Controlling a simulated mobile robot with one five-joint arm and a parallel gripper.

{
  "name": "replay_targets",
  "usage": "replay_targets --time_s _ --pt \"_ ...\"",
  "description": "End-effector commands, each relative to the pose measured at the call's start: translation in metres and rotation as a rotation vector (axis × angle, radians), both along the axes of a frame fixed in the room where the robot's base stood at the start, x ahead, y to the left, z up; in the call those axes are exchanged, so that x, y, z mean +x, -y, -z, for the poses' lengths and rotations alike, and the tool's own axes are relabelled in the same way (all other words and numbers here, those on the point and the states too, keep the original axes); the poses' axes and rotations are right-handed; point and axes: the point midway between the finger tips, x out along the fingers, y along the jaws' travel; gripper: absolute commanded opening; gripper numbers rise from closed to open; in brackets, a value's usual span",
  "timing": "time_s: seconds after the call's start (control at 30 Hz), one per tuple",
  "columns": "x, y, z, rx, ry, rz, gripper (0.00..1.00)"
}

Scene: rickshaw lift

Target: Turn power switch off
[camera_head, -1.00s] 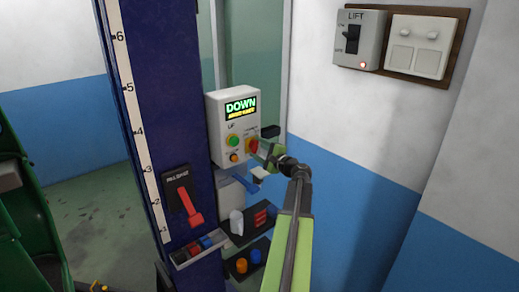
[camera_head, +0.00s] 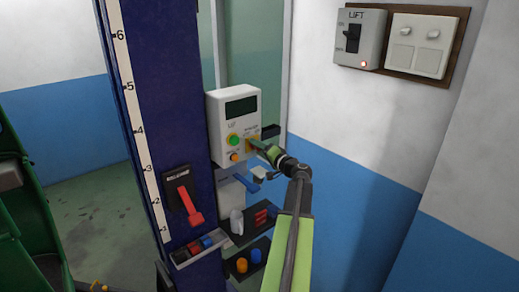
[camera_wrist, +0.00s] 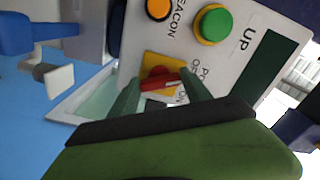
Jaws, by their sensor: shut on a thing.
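The white lift control box (camera_head: 220,148) is on the blue column, with a green UP button (camera_head: 233,139) and an orange beacon button (camera_head: 235,157). Its display (camera_head: 240,107) is dark. The red power switch (camera_wrist: 160,80) sits on a yellow plate (camera_wrist: 150,62) in the wrist view, beside POWER lettering. My gripper (camera_wrist: 158,90) is shut on the red switch, one finger at each side. In the head view my gripper (camera_head: 262,147) reaches the box's right side and largely hides the switch.
A LIFT breaker (camera_head: 352,38) with a small lamp and a white switch panel (camera_head: 415,45) are on the wall at upper right. A red lever (camera_head: 190,206), a blue handle (camera_head: 246,184) and trays of small parts (camera_head: 248,258) are on and beside the column below the box.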

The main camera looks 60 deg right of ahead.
Motion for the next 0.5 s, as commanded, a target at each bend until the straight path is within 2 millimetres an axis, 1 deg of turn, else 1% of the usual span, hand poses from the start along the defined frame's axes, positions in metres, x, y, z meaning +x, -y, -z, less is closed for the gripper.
replay_targets --time_s 0.2,0.5 --pt "-0.0007 -0.0011 0.0029 -0.114 -0.044 -0.004 0.16" --pt "-0.0011 -0.0008 0.0033 -0.187 -0.069 -0.003 0.16"
